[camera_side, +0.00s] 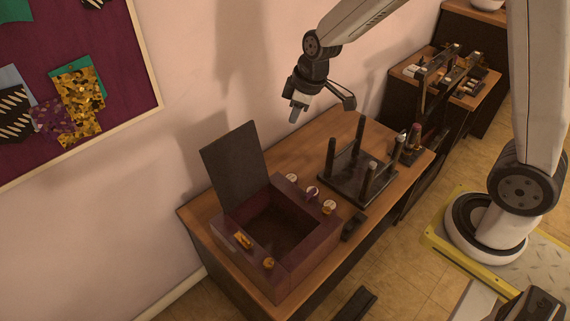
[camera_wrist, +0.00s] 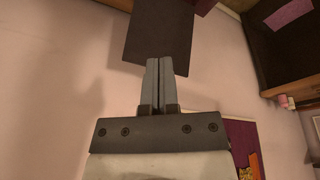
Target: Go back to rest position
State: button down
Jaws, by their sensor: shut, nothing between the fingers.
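My gripper (camera_side: 297,110) hangs in the air above the back of the wooden table, pointing down, clear of everything below it. In the wrist view its two grey fingers (camera_wrist: 160,72) are pressed together with nothing between them. The open purple box (camera_side: 300,262) stands at the near left of the table. Its dark lid (camera_side: 235,165) stands up at the back, and it also shows in the wrist view (camera_wrist: 160,30) beyond the fingertips. The inside of the box looks dark and empty.
A black rack with upright posts (camera_side: 360,178) stands right of the box. A second table (camera_side: 455,85) with dark fixtures is at the back right. A wall and board (camera_side: 75,90) lie left; the air around my gripper is free.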

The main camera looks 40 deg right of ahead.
jog(key=s+d+f+m+h, duration=0.1)
jog(key=s+m, duration=0.5)
jog(key=s, duration=0.8)
jog(key=shift+s+d+f+m, duration=0.15)
jog(key=shift+s+d+m, duration=0.15)
jog(key=shift+d, duration=0.2)
